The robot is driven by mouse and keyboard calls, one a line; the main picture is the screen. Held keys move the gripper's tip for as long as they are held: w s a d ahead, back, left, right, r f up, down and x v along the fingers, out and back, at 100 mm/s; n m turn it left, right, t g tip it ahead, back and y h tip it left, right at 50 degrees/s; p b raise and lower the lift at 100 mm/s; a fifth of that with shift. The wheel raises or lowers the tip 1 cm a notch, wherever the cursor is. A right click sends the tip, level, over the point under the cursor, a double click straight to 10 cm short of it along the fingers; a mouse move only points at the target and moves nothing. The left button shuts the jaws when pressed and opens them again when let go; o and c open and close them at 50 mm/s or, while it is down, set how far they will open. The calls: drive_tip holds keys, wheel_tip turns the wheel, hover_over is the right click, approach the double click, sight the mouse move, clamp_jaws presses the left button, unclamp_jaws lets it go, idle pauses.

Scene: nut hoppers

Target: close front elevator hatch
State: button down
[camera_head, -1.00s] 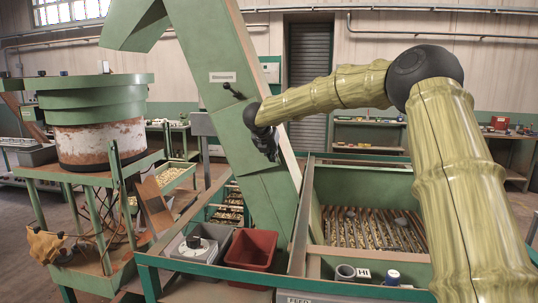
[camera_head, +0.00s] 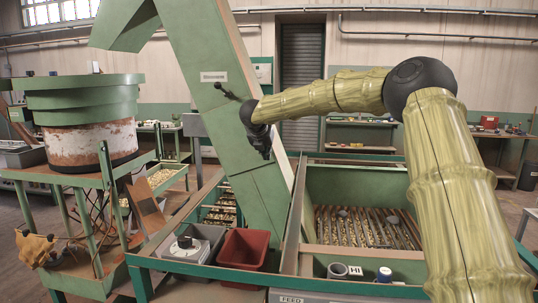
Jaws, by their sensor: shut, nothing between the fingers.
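The green elevator (camera_head: 258,205) is a tall slanted casing in the middle of the view. Its front hatch (camera_head: 220,125) seems to be the panel below a small white label, with a dark handle (camera_head: 228,92) sticking out near its top. The panel looks about flush with the casing, but I cannot tell whether it is fully shut. My gripper (camera_head: 266,152) is shut and empty, at the right edge of the casing, below and right of the handle. I cannot tell whether it touches the casing. My gripper hides part of the casing's edge.
A red bin (camera_head: 243,249) and a grey box with a dial (camera_head: 189,246) stand at the elevator's foot. A green-framed hopper (camera_head: 357,187) with slats lies to the right. A rusty round hopper (camera_head: 90,145) stands at the left on a green frame.

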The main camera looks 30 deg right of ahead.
drive_tip(key=s+f+b+v, duration=0.1)
drive_tip(key=b+v, duration=0.3)
drive_tip(key=v, duration=0.7)
drive_tip(key=shift+s+a+r, duration=0.2)
drive_tip(key=shift+s+a, duration=0.1)
drive_tip(key=shift+a, duration=0.05)
drive_tip(key=shift+f, duration=0.1)
